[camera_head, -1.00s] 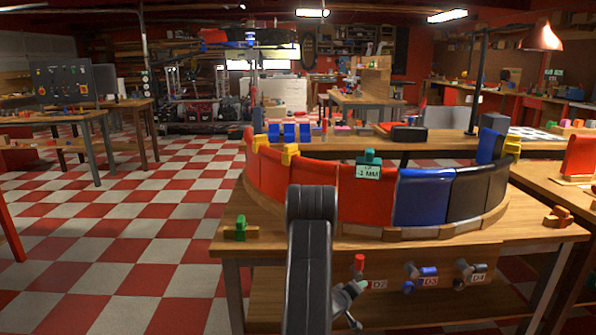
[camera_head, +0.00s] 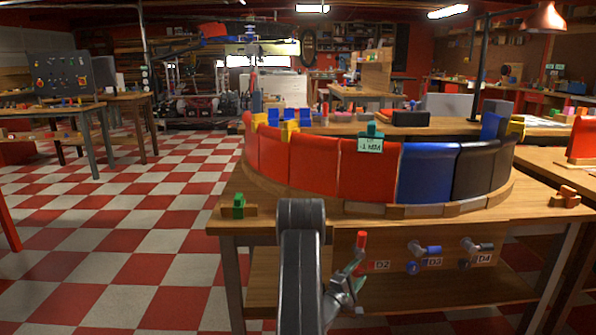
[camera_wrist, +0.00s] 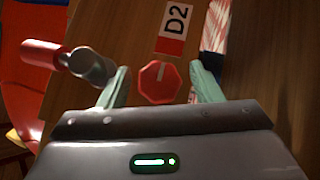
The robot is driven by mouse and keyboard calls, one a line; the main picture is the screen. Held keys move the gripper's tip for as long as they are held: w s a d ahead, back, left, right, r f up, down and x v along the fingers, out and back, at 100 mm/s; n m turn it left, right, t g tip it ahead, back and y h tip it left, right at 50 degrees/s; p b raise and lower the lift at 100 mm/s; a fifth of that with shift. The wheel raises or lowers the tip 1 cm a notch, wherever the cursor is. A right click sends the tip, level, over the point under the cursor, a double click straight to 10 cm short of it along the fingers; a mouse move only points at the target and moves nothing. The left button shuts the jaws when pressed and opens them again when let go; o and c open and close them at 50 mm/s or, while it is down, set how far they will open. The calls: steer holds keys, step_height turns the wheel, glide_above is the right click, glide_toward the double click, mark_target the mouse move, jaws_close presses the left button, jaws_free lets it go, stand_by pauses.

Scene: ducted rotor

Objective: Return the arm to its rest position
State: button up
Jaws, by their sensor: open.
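My arm shows in the head view, with my gripper (camera_head: 350,292) low in front of the bench's front panel. In the wrist view my gripper (camera_wrist: 160,88) is open, its two pale green fingers apart. A red octagonal piece (camera_wrist: 160,82) shows between the fingers with nothing seen gripped; its depth from the fingertips is hard to tell. A red handle (camera_wrist: 42,54) with a grey end lies left of the left finger; it also shows upright in the head view (camera_head: 361,241), by the D2 label (camera_head: 382,265). My arm partly hides the panel.
The wooden bench (camera_head: 237,227) bears a curved row of red, blue and black panels (camera_head: 368,170). Other fittings stick out at D3 (camera_head: 432,250) and D4 (camera_head: 484,247). A green piece (camera_head: 239,205) sits at the bench's left front corner. Checkered floor is open at left.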

steer(key=shift+n+t, duration=0.7)
